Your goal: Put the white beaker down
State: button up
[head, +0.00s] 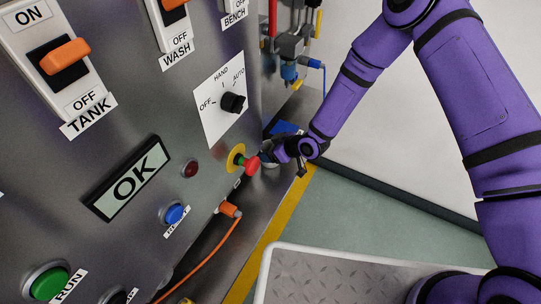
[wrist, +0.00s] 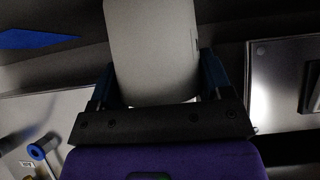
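The white beaker (wrist: 152,45) shows pale grey in the wrist view, between the two blue-sided fingers of my gripper (wrist: 157,78). The fingers lie close along both its sides, and my gripper looks shut on it. The beaker's far end is cut off by the top of that view. In the head view my gripper (head: 274,153) is low beside the metal panel, just behind the red mushroom button. The beaker is mostly hidden there. I cannot tell whether its base touches a surface.
The red button (head: 251,165) on a yellow ring juts out close to my gripper. A blue flat thing (wrist: 35,40) lies on a dark surface at upper left in the wrist view. The metal panel (head: 205,180) carries switches and a dial. An orange cable (head: 205,262) hangs below.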

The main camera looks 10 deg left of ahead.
aim_at(271, 144)
jog(key=shift+c, duration=0.3)
jog(key=shift+r, duration=0.55)
jog(key=shift+s+d+r, duration=0.1)
jog(key=shift+s+r, duration=0.15)
jog(key=shift+r, duration=0.4)
jog(key=shift+s+d+r, duration=0.1)
jog(key=shift+s+r, duration=0.1)
jog(key=shift+r, duration=0.4)
jog(key=s+d+r, duration=0.1)
jog(key=s+d, duration=0.5)
jog(key=s, duration=0.8)
jog(key=w+d+r+m+t+h, duration=0.2)
jog(key=w+d+m+t+h, duration=0.3)
jog(key=w+d, duration=0.85)
jog(key=w+d+r+m+h, duration=0.1)
jog(key=w+d+m, duration=0.1)
jog(key=d, duration=0.5)
jog(key=w+d+r+m+t+h, duration=0.1)
jog(key=w+d+r+m+h, duration=0.1)
jog(key=d+m, duration=0.2)
jog(key=w+d+r+m+t+h, duration=0.1)
jog(key=w+d+m+h, duration=0.1)
jog(key=d, duration=0.8)
jog(key=shift+w+r+m, duration=0.2)
jog(key=shift+w+m, duration=0.4)
